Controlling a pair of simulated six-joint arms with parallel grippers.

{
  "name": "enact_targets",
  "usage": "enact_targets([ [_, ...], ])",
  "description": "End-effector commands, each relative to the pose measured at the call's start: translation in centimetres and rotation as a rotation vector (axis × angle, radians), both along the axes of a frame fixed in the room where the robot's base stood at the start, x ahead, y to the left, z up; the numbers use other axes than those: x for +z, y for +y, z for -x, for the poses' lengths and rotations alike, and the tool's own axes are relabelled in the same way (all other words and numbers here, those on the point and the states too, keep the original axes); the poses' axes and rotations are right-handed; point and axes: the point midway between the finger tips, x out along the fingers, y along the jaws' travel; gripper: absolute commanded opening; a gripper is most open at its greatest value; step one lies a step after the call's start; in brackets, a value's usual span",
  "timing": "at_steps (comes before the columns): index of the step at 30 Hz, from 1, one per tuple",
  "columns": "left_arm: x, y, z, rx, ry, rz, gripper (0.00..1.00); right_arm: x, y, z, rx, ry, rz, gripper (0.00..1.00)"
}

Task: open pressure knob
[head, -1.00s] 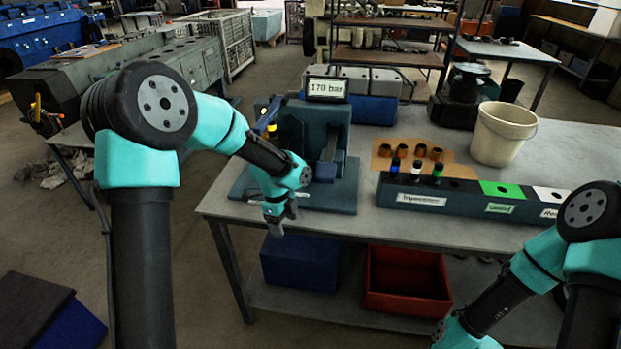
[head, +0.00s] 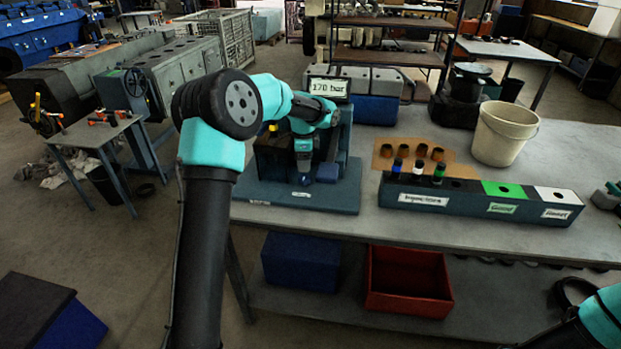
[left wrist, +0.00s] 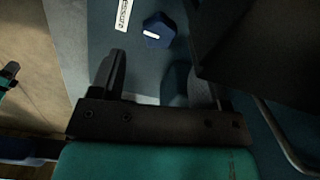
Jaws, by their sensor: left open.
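The dark blue knob (left wrist: 158,30), with a white mark on its top, shows in the left wrist view beside a white label (left wrist: 123,14) whose text I cannot read fully. In the head view I cannot make out the knob; my left arm covers part of the test stand (head: 345,190). The stand's display (head: 328,87) reads 170 bar. My left gripper (left wrist: 160,85) is open and empty, its fingers apart and pointing toward the stand, with the knob ahead of them and not between them. In the head view my left gripper (head: 303,176) hangs over the stand. My right gripper is out of view.
A labelled rack (head: 480,203) with several holes stands right of the stand. Several small nozzle parts (head: 412,151) sit behind it, with a white bucket (head: 503,133) farther right. Below the table are a blue bin (head: 300,262) and a red bin (head: 408,282).

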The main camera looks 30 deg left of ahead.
Motion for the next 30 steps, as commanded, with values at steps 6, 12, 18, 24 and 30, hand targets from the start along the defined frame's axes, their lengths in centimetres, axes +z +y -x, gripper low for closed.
enact_targets([
  [6, -0.4, -0.1, 0.0, -0.002, 0.002, 0.001, 0.69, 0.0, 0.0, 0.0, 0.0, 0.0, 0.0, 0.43],
  [12, -2.4, -0.1, 0.1, -0.002, 0.003, 0.001, 0.69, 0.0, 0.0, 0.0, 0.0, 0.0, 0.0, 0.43],
  [18, -5.3, -0.1, 0.1, -0.003, 0.002, 0.001, 0.69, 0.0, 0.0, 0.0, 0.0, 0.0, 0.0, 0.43],
  [24, -7.2, -0.1, 0.1, -0.001, 0.0, 0.0, 0.69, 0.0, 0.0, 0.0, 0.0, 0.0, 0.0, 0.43],
  [30, -7.6, -0.1, 0.0, -0.001, -0.002, 0.0, 0.69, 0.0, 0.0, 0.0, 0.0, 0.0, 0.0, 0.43],
])
